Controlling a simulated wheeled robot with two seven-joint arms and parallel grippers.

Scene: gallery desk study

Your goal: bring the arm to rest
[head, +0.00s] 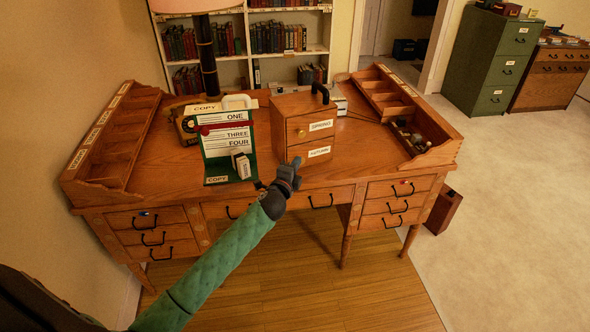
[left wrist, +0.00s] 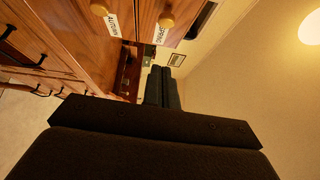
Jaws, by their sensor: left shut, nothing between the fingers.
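My left arm, in a green quilted sleeve, reaches up from the lower left in the head view. Its dark gripper (head: 294,168) is shut and empty. It is in front of the small wooden two-drawer box (head: 303,132), close to the lower drawer labelled AUTUMN. In the left wrist view, the closed gripper fingers (left wrist: 164,88) show at centre. The drawer fronts with brass knobs and the labels AUTUMN and SPRING show at the top. I cannot tell whether the gripper touches the box. My right gripper is not in view.
The wooden desk (head: 250,180) has raised compartments at both sides. A green card stand (head: 226,150) stands left of the box, with a dark lamp post (head: 207,55) behind it. Below the desk's front edge, the wood floor (head: 330,290) is clear. A green cabinet (head: 497,60) stands far right.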

